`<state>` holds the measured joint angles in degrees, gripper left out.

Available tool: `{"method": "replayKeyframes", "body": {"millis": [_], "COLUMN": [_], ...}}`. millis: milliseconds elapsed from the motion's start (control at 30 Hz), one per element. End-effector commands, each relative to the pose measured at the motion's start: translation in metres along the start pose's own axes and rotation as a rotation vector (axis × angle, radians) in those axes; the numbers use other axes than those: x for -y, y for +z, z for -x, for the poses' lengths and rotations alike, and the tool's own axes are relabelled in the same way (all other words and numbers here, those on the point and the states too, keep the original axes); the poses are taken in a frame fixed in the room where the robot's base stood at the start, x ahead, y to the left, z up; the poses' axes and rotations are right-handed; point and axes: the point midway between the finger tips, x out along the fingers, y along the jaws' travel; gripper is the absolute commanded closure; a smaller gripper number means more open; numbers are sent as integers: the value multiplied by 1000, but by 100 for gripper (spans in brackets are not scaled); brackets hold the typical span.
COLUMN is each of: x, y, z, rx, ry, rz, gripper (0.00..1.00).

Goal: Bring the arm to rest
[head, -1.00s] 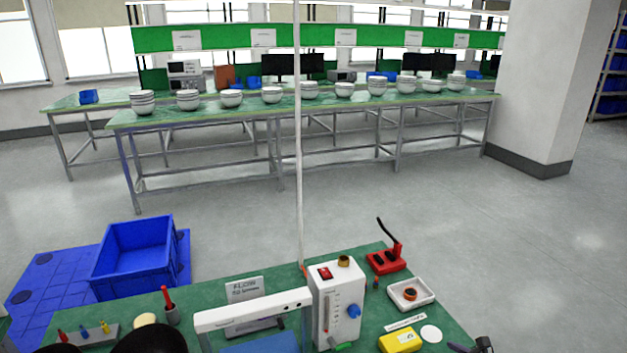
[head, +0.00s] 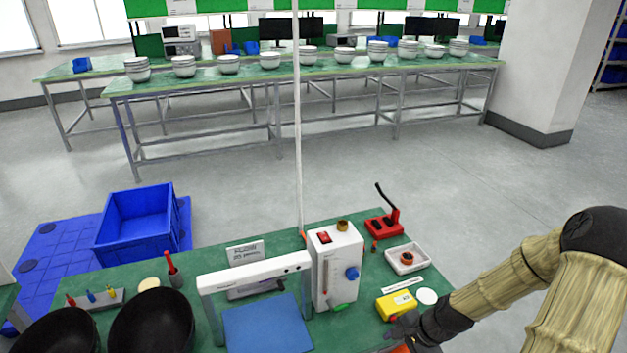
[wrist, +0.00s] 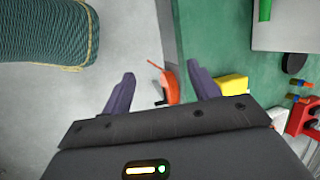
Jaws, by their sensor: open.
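My gripper (head: 402,334) is at the front right of the green bench (head: 222,262), at the end of my arm, which reaches in from the right. In the wrist view my gripper (wrist: 162,84) has its two dark fingers spread apart. An orange-red object (wrist: 170,86) shows in the gap between them, by the bench edge. It looks lower than the fingers, and I see no contact. In the head view only a bit of an orange-red thing (head: 400,348) shows below the gripper.
Near the gripper are a yellow block (head: 394,305), a white disc (head: 427,296) and a white tray (head: 406,259). A white instrument box (head: 336,265) and a red stand (head: 384,226) are farther back. A blue crate (head: 137,222) is at left. Open floor lies beyond the bench.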

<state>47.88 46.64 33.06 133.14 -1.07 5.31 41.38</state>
Motion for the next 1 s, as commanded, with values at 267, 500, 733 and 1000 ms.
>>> {"method": "replayKeyframes", "body": {"millis": [267, 500, 733, 1000], "x": [3, 10, 12, 9], "y": [34, 68, 106, 126], "z": [48, 96, 140, 159], "rx": [-114, -195, -251, -266], "ry": [174, 263, 294, 294], "rz": [419, 740, 1019, 1152], "gripper": [40, 40, 40, 40]}}
